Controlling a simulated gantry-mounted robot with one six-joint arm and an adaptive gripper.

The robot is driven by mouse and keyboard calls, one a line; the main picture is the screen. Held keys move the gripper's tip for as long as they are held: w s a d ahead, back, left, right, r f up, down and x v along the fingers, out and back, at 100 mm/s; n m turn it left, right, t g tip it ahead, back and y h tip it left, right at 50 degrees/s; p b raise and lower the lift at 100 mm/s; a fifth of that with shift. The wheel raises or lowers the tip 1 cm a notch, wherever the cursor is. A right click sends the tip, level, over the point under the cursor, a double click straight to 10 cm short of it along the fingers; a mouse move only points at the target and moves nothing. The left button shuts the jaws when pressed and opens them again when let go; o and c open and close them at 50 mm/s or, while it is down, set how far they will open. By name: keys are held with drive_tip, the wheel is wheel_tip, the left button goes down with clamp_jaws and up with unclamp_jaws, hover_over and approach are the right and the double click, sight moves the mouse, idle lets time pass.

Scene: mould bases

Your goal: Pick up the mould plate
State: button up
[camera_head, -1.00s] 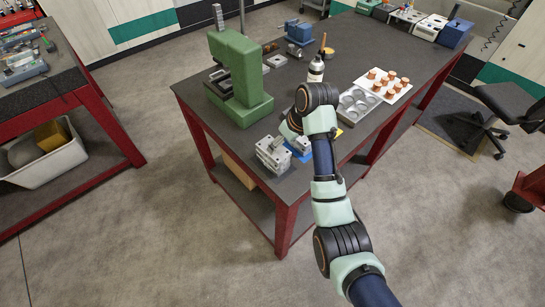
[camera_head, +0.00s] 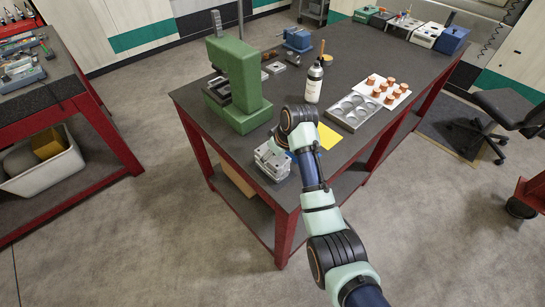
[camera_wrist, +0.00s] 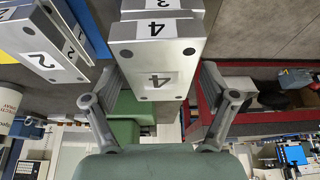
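Grey metal mould plates (camera_head: 268,163) stand on the near part of the dark bench in the head view. In the wrist view, a mould plate labelled 4 (camera_wrist: 155,52) is at the top centre, with one labelled 3 (camera_wrist: 160,5) behind it and one labelled 2 (camera_wrist: 40,45) at the left. My gripper (camera_wrist: 160,75) has its fingers spread wide, one on each side of the plate labelled 4. The fingertips are partly hidden at its edges, and I cannot tell whether they touch it. In the head view my arm hides the gripper.
A green press (camera_head: 237,85) stands left of the plates. Behind my wrist are a white bottle (camera_head: 314,82), a tray with round recesses (camera_head: 356,111) and a board with copper-coloured pieces (camera_head: 398,98). A yellow sheet (camera_head: 328,136) lies right of my wrist.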

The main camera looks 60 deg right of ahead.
drive_tip(key=c, duration=1.3)
drive_tip(key=shift+r, duration=0.1)
drive_tip(key=shift+c, duration=0.2)
